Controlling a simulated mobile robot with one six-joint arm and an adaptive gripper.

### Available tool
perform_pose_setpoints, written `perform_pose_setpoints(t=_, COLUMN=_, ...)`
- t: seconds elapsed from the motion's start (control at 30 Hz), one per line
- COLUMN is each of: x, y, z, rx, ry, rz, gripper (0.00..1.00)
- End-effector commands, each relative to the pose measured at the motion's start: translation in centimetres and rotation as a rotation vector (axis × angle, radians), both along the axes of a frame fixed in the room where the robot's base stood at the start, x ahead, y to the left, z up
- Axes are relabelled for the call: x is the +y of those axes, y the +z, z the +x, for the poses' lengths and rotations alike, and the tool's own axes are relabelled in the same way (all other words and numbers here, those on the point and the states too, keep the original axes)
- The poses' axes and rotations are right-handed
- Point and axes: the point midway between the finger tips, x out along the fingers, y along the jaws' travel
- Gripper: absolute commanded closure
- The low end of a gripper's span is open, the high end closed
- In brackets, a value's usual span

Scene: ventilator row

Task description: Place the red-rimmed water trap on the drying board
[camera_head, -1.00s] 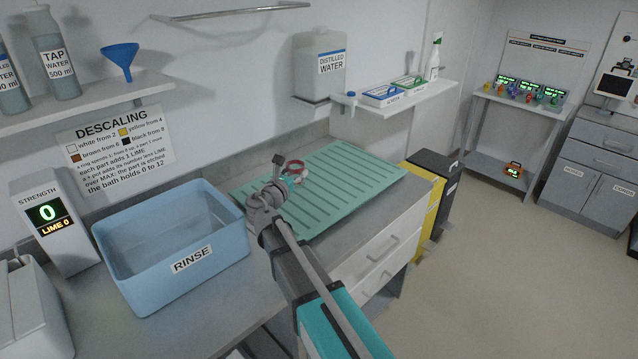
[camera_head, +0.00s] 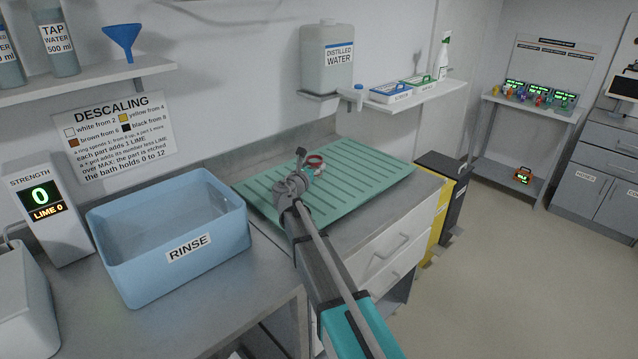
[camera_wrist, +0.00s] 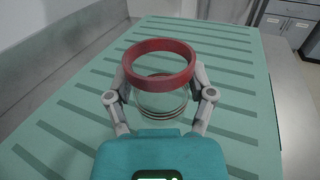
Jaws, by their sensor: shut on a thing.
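The red-rimmed water trap (camera_wrist: 160,62) is a clear cup with a thick red ring on top and thin dark and reddish bands lower down. My gripper (camera_wrist: 160,98) is shut on its clear body, one finger on each side. The trap (camera_head: 315,162) also shows in the head view, over the green ribbed drying board (camera_head: 375,178). The board (camera_wrist: 60,140) spreads beneath the trap and gripper in the wrist view. The trap looks upright. I cannot tell whether its base touches the board, as my gripper hides it.
The blue rinse tub (camera_head: 215,268) stands left of the board. Yellow (camera_head: 437,215) and black (camera_head: 455,190) bins stand right of the counter. Most of the board is bare.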

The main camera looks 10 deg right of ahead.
Motion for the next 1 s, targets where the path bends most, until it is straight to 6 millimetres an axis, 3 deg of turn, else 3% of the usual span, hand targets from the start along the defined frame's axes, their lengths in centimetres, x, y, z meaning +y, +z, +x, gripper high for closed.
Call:
perform_pose_setpoints(t=0.57, x=-0.3, y=-0.9, z=0.6, rx=0.0, ry=0.0, rz=0.0, gripper=0.73)
perform_pose_setpoints(t=1.0, x=-0.6, y=-4.1, z=1.3, rx=0.0, ry=0.0, rz=0.0, gripper=0.73)
